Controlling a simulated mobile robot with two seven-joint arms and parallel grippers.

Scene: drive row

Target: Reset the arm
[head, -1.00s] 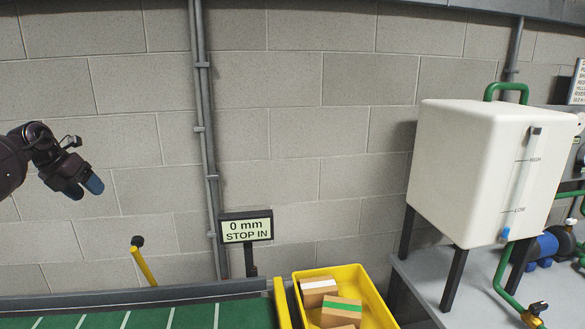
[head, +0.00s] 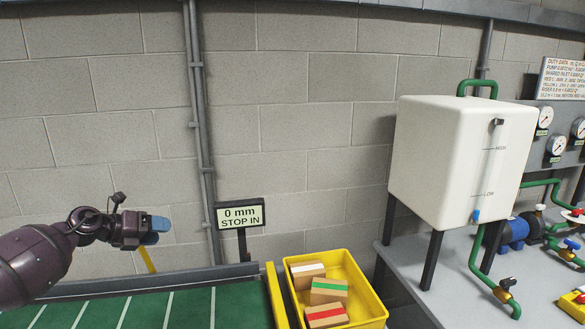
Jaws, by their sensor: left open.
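My left gripper (head: 157,230) comes in from the left in the head view, with dark purple links and blue fingertips. It is open and holds nothing that I can see. It is in the air above the back edge of the green conveyor belt (head: 180,312), pointing right. It partly covers a yellow lever (head: 147,260) behind it. My right gripper is not in view.
A sign (head: 240,215) reads "0 mm STOP IN". A yellow bin (head: 356,277) holds several cardboard boxes with coloured stripes. A white tank (head: 450,155) stands on legs on a grey bench (head: 450,285) with green pipes, valves, a blue pump (head: 516,232) and gauges.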

